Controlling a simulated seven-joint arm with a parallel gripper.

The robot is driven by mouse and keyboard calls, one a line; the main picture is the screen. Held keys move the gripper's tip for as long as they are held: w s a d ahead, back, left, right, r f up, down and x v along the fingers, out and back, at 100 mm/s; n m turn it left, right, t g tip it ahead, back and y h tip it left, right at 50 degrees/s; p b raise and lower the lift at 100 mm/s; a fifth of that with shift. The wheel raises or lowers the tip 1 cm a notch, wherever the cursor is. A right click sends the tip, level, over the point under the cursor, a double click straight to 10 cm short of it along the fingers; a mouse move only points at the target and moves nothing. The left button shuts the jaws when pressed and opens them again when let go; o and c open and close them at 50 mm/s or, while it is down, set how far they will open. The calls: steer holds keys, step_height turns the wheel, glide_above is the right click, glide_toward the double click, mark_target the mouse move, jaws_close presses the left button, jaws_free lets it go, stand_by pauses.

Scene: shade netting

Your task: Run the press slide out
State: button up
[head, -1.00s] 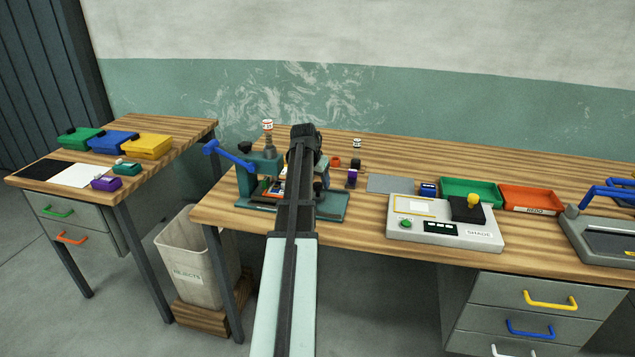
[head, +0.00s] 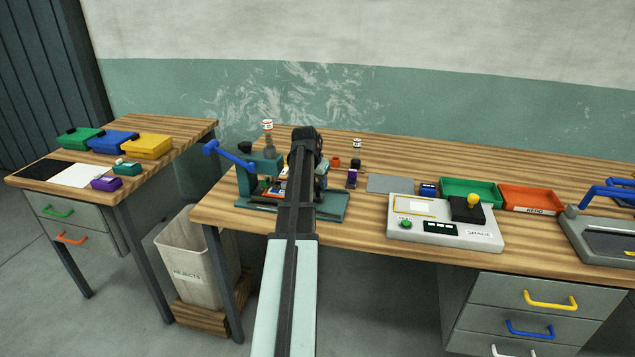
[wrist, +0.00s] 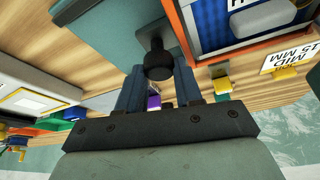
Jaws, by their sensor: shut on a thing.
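The press, with a teal base (head: 333,208) and a blue lever (head: 232,154), stands at the left end of the long bench. My arm covers much of it in the head view. In the wrist view a black knob (wrist: 158,62) stands on a short stem from a teal part (wrist: 120,32). My gripper (wrist: 159,77) is shut on the knob, one blue-grey finger on each side. An orange-rimmed frame with blue netting (wrist: 212,20) lies beside it at the upper right. My fingertips are hidden in the head view.
A grey console (head: 440,228), a green tray (head: 487,187) and an orange tray (head: 548,190) stand to the right on the bench. A rejects bin (head: 190,265) stands on the floor at the left. The bench's front edge runs close before the press.

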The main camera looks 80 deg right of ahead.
jaws_close()
steer(key=s, duration=1.2)
steer(key=shift+s, duration=0.25)
steer(key=o, duration=0.9)
jaws_free()
